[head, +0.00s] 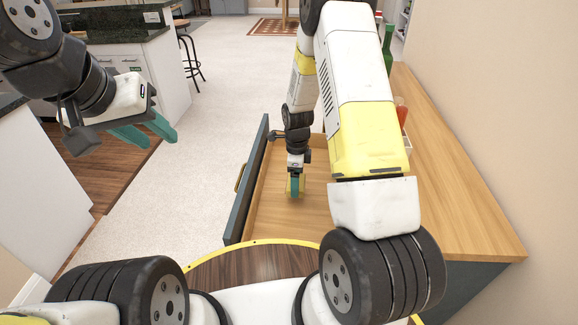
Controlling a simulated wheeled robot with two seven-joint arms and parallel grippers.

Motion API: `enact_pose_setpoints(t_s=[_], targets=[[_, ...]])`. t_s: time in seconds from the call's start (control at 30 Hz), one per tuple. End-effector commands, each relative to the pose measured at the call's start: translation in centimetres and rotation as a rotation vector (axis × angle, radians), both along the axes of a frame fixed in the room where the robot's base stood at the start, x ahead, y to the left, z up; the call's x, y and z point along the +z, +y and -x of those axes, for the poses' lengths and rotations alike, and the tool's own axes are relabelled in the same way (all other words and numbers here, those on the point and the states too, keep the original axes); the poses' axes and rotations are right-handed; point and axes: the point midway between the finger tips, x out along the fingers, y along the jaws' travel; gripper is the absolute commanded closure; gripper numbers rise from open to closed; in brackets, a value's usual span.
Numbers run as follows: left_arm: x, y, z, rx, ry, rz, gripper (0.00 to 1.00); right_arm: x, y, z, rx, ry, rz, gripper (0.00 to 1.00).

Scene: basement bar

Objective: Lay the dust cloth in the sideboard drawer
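The sideboard (455,205) has a light wooden top and stands along the right wall. Its drawer (265,213) is pulled out, with a dark front panel and a brass handle (240,176); the drawer's bare wooden floor shows. My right gripper (294,187) points down inside the drawer, low over its floor. A little yellow shows at its teal fingers; I cannot tell whether this is cloth. No dust cloth can be made out clearly. My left gripper (146,134) is at the upper left, away from the drawer, with its two teal fingers apart and nothing between them.
A green bottle (387,48) and a light container with reddish contents (402,116) stand on the sideboard top, partly behind my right arm. A kitchen island (140,65) and a stool (187,48) are at the upper left. The pale floor (215,120) between is clear.

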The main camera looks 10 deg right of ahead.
Motion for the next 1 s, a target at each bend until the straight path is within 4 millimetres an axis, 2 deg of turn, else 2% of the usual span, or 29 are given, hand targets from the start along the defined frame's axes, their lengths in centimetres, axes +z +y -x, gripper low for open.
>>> enact_pose_setpoints(t_s=[0.07, 0.2, 0.47, 0.8, 0.83, 0.9, 1.0], targets=[[0.0, 0.0, 0.0, 0.0, 0.0, 0.0, 0.64, -0.1, -0.4, -0.8, 0.0, -0.001, -0.001, 0.54], [0.0, 0.0, 0.0, 0.0, 0.0, 0.0, 0.64, -0.5, -0.6, -1.1, 0.002, 0.001, 0.0, 0.54], [0.0, 0.0, 0.0, 0.0, 0.0, 0.0, 0.64, -3.6, -0.6, -1.1, 0.003, 0.002, -0.001, 0.54], [0.0, 0.0, 0.0, 0.0, 0.0, 0.0, 0.64, -3.9, -0.5, -1.1, 0.003, 0.001, 0.0, 0.54], [0.0, 0.0, 0.0, 0.0, 0.0, 0.0, 0.64, -3.9, -0.5, -1.1, 0.003, 0.0, 0.0, 0.11], [0.0, 0.0, 0.0, 0.0, 0.0, 0.0, 0.64, -3.9, -0.5, -1.1, 0.003, 0.0, 0.0, 0.0], [0.0, 0.0, 0.0, 0.0, 0.0, 0.0, 0.64, -3.9, -0.5, -1.1, 0.002, 0.0, 0.0, 0.0]])
